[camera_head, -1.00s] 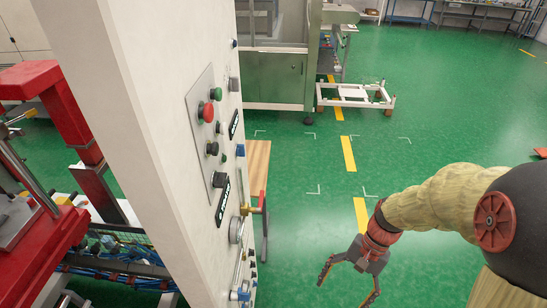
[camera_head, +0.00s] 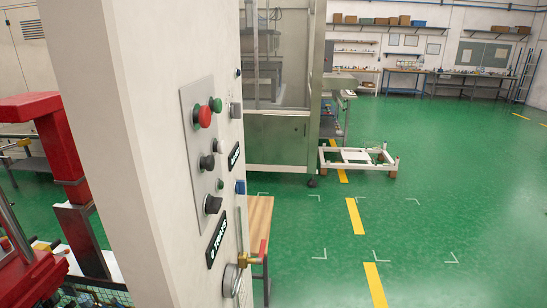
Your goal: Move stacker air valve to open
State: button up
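A brass valve (camera_head: 246,261) with a red lever (camera_head: 263,249) sticks out from the face of the white cabinet, low in the view. The lever looks roughly upright, seen almost edge-on. No label that names the valve can be read from here. A round gauge (camera_head: 230,281) sits just left of and below the valve. My gripper and arm are outside the view.
The white cabinet (camera_head: 120,150) fills the left side, with a control panel (camera_head: 191,130) of buttons and knobs. A wooden table (camera_head: 260,220) stands behind the valve. A low white frame (camera_head: 357,160) stands farther back. The green floor (camera_head: 450,220) at right is clear.

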aim_at(259, 259)
jog(key=i+l+u, duration=0.1)
jog(key=u, duration=0.3)
jog(key=i+l+u, duration=0.25)
jog(key=u, duration=0.2)
